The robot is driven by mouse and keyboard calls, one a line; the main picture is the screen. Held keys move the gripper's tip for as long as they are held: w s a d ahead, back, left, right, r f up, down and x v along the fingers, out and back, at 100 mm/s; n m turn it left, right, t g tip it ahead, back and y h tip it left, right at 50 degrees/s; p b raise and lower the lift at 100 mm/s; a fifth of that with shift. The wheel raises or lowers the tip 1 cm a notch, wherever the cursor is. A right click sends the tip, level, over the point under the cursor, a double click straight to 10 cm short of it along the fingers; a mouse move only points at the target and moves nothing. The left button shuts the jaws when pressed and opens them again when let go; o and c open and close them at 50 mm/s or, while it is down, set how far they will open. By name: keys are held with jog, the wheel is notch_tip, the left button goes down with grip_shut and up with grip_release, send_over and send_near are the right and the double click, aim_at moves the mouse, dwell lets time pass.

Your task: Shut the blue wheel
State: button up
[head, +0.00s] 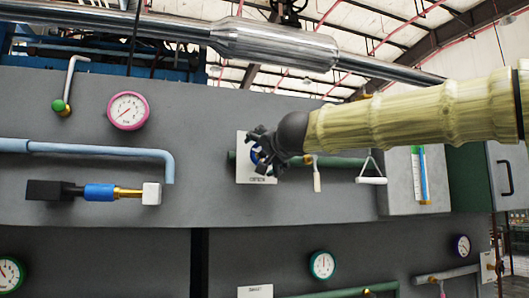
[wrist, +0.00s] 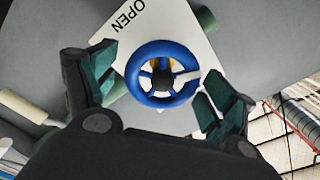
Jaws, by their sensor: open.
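The blue wheel (wrist: 162,98) is a small spoked handwheel with a dark hub and one white spoke. It sits in front of a white plate (wrist: 122,32) marked "OPEN" in the wrist view. My gripper (wrist: 157,85) is open, with one finger on each side of the wheel. The right finger is close to the rim; I cannot tell if it touches. The left finger is apart from it. In the head view my gripper (head: 262,150) covers most of the wheel (head: 255,155), and only a bit of blue shows on the white plate.
A green pipe (head: 338,162) runs right from the wheel, with a white hanging handle (head: 317,180) and a white triangular handle (head: 370,172) close by. A pink gauge (head: 128,111) and a blue-grey pipe (head: 100,148) are on the panel at left.

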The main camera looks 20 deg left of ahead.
jog(key=c, duration=1)
jog(key=shift+m, duration=0.3)
jog(key=m, duration=0.2)
jog(key=shift+f+m, duration=0.1)
jog(key=shift+m, duration=0.3)
jog(key=m, duration=0.3)
jog(key=shift+f+m, duration=0.15)
jog(key=shift+m, duration=0.15)
jog(key=m+b, duration=0.1)
jog(key=m, duration=0.3)
jog(key=shift+f, duration=0.1)
jog(key=shift+m+b, duration=0.35)
jog(key=shift+m, duration=1.25)
